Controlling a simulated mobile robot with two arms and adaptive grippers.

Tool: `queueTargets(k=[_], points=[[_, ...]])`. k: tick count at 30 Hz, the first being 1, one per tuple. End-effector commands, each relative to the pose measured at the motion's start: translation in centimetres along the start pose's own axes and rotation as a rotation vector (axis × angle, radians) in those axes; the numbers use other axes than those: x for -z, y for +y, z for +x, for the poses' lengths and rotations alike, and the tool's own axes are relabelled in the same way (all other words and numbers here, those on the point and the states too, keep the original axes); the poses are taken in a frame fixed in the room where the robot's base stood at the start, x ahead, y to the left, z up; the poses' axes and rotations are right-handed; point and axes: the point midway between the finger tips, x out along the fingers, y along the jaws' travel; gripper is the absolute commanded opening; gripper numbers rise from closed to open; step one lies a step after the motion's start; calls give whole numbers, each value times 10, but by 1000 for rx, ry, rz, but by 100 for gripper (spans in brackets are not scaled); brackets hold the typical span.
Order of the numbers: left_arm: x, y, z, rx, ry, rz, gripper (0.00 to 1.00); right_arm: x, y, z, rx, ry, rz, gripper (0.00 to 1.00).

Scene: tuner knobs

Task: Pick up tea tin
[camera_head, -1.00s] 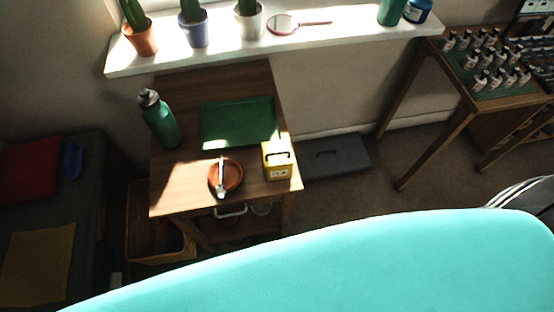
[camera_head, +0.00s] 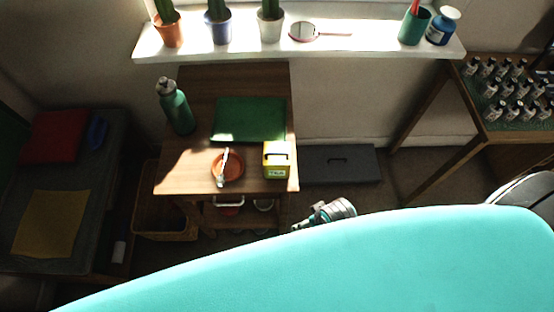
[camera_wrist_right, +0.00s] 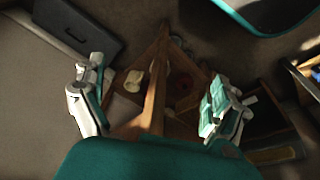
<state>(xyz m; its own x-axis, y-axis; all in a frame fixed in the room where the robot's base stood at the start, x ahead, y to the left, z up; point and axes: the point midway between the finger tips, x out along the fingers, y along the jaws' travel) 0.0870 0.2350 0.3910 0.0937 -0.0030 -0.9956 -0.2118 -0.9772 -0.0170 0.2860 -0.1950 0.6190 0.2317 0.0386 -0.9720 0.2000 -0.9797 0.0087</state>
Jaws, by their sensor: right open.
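I cannot make out the tin in the right wrist view. My left gripper is out of view.
On the table are a green bottle (camera_head: 175,106), a green mat (camera_head: 249,120) and a brown dish (camera_head: 226,168) with a utensil across it. A dark case (camera_head: 338,165) lies on the floor right of the table. A windowsill (camera_head: 300,45) with pots runs behind.

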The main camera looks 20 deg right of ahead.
Motion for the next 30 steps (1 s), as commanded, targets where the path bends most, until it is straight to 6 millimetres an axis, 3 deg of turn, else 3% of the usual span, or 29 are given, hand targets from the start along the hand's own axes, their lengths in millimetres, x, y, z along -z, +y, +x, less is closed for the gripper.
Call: queueTargets(k=[1, 5, 9, 12, 18, 22, 26, 30], points=[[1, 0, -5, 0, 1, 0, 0, 16, -1, -23, 5, 19, -8, 99], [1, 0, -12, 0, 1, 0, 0, 49, -10, -75, 34, 52, -41, 99], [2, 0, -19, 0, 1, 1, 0, 95, -33, -139, 100, 101, -146, 99], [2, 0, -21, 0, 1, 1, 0, 120, -54, -166, 156, 118, -259, 99], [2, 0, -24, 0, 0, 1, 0, 157, -82, -195, 222, 113, -496, 99], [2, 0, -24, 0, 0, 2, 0, 180, -90, -205, 235, 77, -675, 99], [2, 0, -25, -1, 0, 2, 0, 206, -81, -212, 212, -5, -855, 99], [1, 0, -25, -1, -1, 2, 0, 231, -55, -221, 169, -110, -975, 99]])
